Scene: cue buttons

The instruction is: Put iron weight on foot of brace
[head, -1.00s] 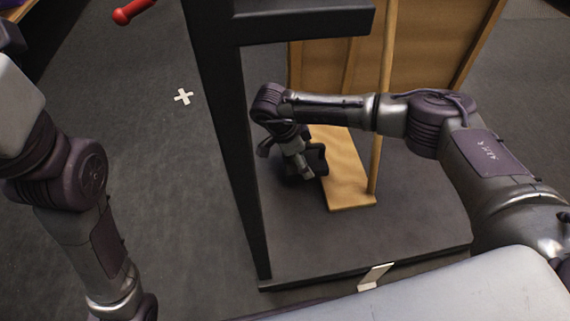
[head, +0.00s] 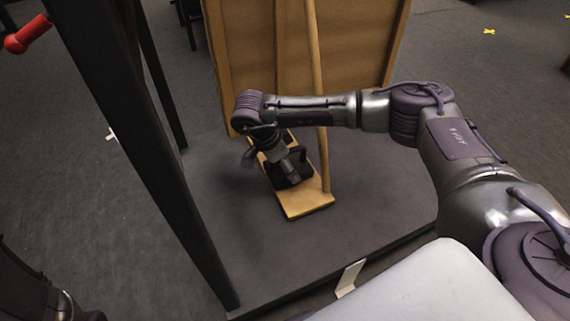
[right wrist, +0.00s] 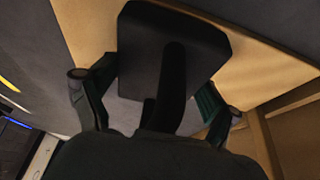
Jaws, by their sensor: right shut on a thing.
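The iron weight (head: 291,175) is a black block with a handle. In the head view it is over the brace's foot (head: 307,206), a flat wooden board on the dark platform. My right gripper (head: 280,158) is shut on the weight's handle. The right wrist view shows the weight (right wrist: 150,45) below the gripper (right wrist: 155,100), with the wooden foot (right wrist: 92,28) on both sides of it. I cannot tell whether the weight touches the board. My left gripper is out of view; only part of its arm shows at the bottom left.
The brace's wooden pole (head: 317,60) rises beside the foot, in front of a tall wooden panel (head: 245,65). A black frame post (head: 150,150) stands to the left of the gripper. The platform (head: 375,200) is bare right of the foot.

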